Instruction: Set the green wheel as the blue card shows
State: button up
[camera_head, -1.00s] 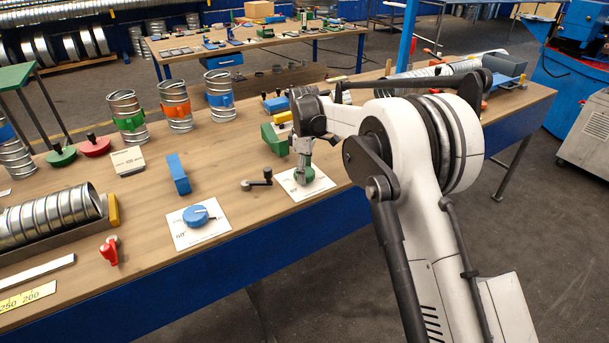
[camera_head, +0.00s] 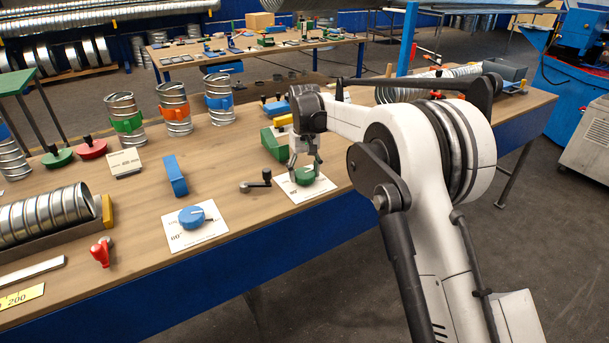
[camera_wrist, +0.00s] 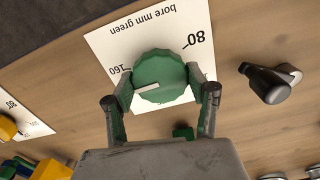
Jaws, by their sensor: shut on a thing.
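The green wheel (camera_wrist: 160,78) sits on a white dial card (camera_wrist: 110,42) lettered "bore mm green". Its white pointer (camera_wrist: 147,88) points left in the wrist view, a little below the mark near 160; the 80 mark is at the upper right. My gripper (camera_wrist: 160,92) is shut on the green wheel, one finger on each side. In the head view my gripper (camera_head: 304,165) stands over the wheel (camera_head: 303,177), partly covering it. A blue upright block or card (camera_head: 175,175) stands left of it, with no readable marking.
A blue wheel (camera_head: 191,217) on its own white card (camera_head: 209,237) lies to the left. A dark crank handle (camera_head: 257,182) is close beside the green wheel's card. A green block (camera_head: 275,142) stands behind. A red handle (camera_head: 101,252) lies near the front edge.

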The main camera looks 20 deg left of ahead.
aim_at(305, 173)
jog(key=shift+m+b, duration=0.35)
jog(key=shift+m, duration=1.55)
jog(key=o, duration=1.2)
jog(key=shift+c, duration=0.2)
jog(key=shift+r, duration=0.1)
notch_tip(305, 173, up, 12)
